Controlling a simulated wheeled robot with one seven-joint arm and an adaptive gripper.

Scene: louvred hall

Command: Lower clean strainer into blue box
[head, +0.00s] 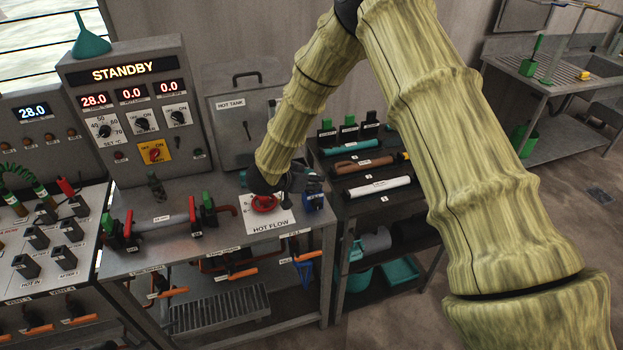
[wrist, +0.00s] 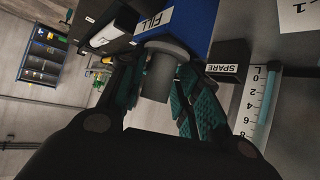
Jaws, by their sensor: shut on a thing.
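The blue box (head: 314,200) stands at the right end of the bench top, beside the HOT FLOW plate. In the wrist view the blue box (wrist: 200,28) bears a FILL label. My gripper (head: 287,184) is over the bench just left of it, partly hidden by my arm. In the wrist view my gripper (wrist: 160,92) has its teal-padded fingers on either side of a grey cylinder, apparently the strainer (wrist: 158,78). The cylinder's far end overlaps the blue box in the picture. I cannot tell whether it has entered the box.
A red round handle (head: 263,203) is close left of my gripper. A SPARE label (wrist: 223,69) and a marked scale (wrist: 254,108) are close by in the wrist view. A dark shelf rack (head: 372,180) with labelled tubes stands right of the bench.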

